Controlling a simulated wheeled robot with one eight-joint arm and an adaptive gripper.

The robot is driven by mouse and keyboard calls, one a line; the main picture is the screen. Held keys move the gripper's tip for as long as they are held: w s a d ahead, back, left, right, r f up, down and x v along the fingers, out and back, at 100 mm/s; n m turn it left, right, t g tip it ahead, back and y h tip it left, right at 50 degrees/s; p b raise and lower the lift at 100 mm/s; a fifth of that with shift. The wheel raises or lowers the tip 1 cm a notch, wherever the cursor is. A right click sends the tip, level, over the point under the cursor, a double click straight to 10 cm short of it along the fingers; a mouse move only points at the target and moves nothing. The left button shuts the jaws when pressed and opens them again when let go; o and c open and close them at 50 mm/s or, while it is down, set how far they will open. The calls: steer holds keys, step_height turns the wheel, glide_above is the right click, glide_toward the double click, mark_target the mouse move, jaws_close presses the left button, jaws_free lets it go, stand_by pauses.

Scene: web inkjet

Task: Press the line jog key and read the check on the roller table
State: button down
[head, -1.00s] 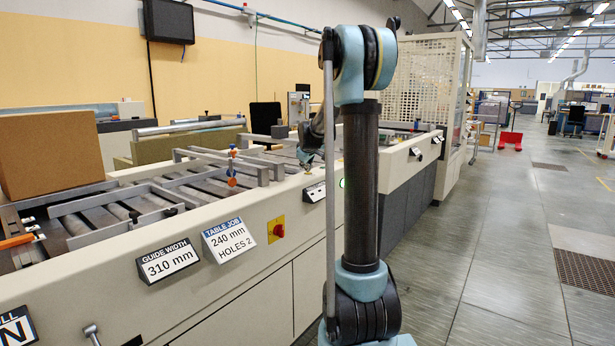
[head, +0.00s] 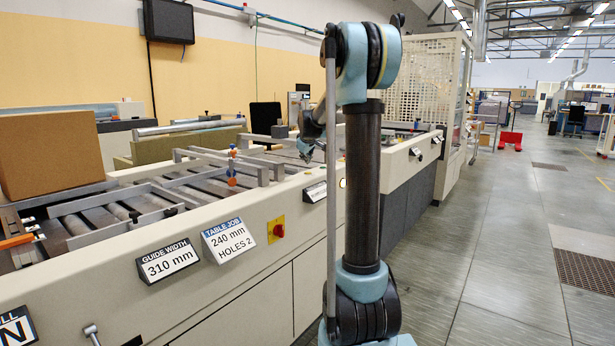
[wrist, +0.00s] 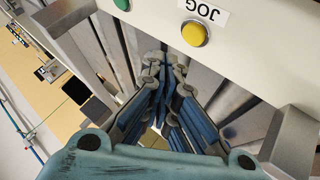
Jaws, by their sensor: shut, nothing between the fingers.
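The yellow jog key (wrist: 194,34) sits on the cream panel in the wrist view, beside an upside-down JOG label (wrist: 204,11). My gripper (wrist: 165,68) is shut and empty, its blue-padded fingers over the rollers; in the picture the fingertips are apart from the key. In the head view my gripper (head: 305,152) is small, above the line's near edge, partly behind my arm. The roller table (head: 75,222) lies at left with metal guide bars. Its signs read GUIDE WIDTH 310 mm (head: 168,262) and TABLE JOB 240 mm HOLES 2 (head: 230,240).
A green button (wrist: 122,4) is at the wrist view's top edge. A small yellowish light (head: 343,183) shows beside my arm. A red rotary switch (head: 278,230) is on the front panel. A cardboard box (head: 50,155) stands at left. The aisle floor (head: 500,240) is clear.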

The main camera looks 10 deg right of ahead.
steer(key=shift+r, duration=1.45)
steer(key=s+d+f+m+g, duration=0.15)
steer(key=s+f, duration=0.25)
steer(key=s, duration=1.2)
steer(key=s+f+m+g, duration=0.25)
steer(key=s+f, duration=0.25)
steer(key=s, duration=1.2)
steer(key=s+f+m+g, duration=0.1)
steer(key=s+f+m, duration=0.1)
steer(key=s+f, duration=0.5)
steer(key=s+f+m+g, duration=0.2)
steer(key=s+f, duration=0.6)
steer(key=s, duration=0.8)
steer(key=shift+s+a+f, duration=0.2)
steer(key=shift+s, duration=0.1)
steer(key=shift+w+f, duration=0.2)
steer(key=shift+w, duration=0.3)
